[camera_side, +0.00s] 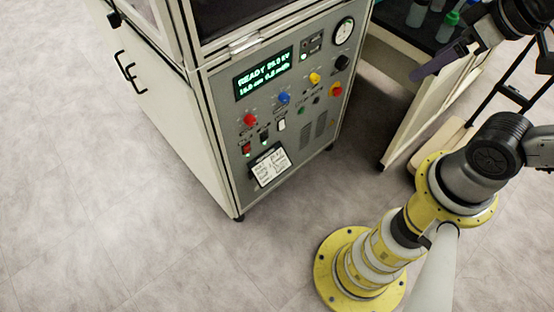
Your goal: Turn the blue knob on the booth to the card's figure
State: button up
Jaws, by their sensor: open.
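The booth (222,107) is a white and grey cabinet with a control panel on its front. The blue knob (284,98) sits mid-panel below the lit display (263,75), between a red knob (250,119) and a yellow knob (314,78). The white card (269,167) is at the lower part of the panel; its writing is too small to read. My gripper (432,66) is at the upper right, well to the right of the panel and apart from the knob. Its dark fingers are seen edge-on and hold nothing visible. The knob's pointer cannot be made out.
A round gauge (344,31), a black knob (341,62), a red button (336,89) and several switches share the panel. A bench with bottles (447,22) stands behind at the upper right. The floor (120,235) in front of the booth is clear.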

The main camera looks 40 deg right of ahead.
aim_at(287, 100)
dwell(0.4)
jog(key=shift+r, duration=0.2)
jog(key=c, duration=0.4)
notch_tip(287, 100, up, 4)
jog(key=shift+r, duration=0.1)
jog(key=w+t, duration=1.2)
jog(key=w, duration=1)
notch_tip(287, 100, down, 44)
jog(key=shift+n, duration=0.4)
jog(key=w, duration=1.3)
jog(key=shift+w+d+r, duration=0.1)
jog(key=shift+w+d, duration=0.1)
jog(key=shift+d, duration=0.05)
jog(key=shift+c, duration=0.5)
